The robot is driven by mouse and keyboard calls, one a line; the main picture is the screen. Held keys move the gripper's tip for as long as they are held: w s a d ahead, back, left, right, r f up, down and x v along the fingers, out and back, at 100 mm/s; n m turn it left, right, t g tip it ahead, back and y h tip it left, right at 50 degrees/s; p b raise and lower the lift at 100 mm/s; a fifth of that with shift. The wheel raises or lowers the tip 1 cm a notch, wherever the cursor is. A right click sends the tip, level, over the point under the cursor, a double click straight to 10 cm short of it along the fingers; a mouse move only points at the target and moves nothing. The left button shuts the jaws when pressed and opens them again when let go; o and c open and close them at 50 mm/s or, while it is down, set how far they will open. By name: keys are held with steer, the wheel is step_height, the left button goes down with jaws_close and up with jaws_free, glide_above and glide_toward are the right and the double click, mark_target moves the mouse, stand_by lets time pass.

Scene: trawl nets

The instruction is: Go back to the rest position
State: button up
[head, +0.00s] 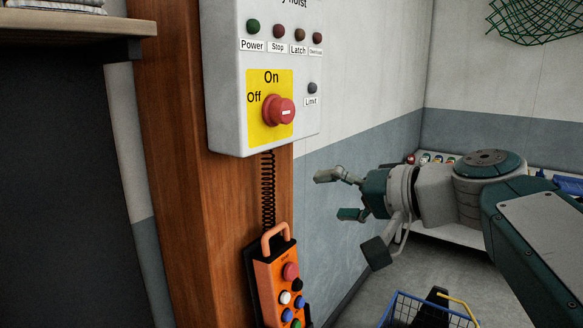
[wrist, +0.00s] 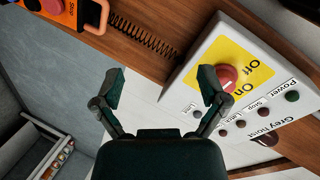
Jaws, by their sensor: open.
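My gripper (head: 338,195) is open and empty. In the head view it is right of the wooden post, pointing left towards it, below the level of the control box. In the wrist view my gripper (wrist: 162,79) shows both fingers spread, with nothing between them. The grey hoist control box (head: 228,75) is on the post, with a red knob (head: 279,110) on a yellow On/Off plate.
An orange pendant (head: 283,283) with coloured buttons hangs on the post (head: 180,190) below a coiled cord (head: 268,190). A blue wire basket (head: 395,308) is low beneath my arm. A shelf (head: 70,27) juts out at upper left. A green net (head: 540,18) hangs at upper right.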

steer(key=s+d+f+g+h, duration=0.1)
steer(key=s+d+f+h, duration=0.1)
steer(key=s+f, duration=0.3)
steer(key=s+d+f+n+g+h, duration=0.1)
steer(key=s+d+f+h, duration=0.2)
steer(key=f, duration=0.9)
steer(key=s+d+f+n+g+h, duration=0.1)
steer(key=s+d+f+h, duration=0.1)
steer(key=s+f+h, duration=0.4)
step_height(320, 180, down, 3)
steer(key=shift+s+d+r+g, duration=0.1)
steer(key=shift+s+d+g, duration=0.25)
steer(key=shift+s, duration=0.3)
steer(key=shift+a, duration=0.1)
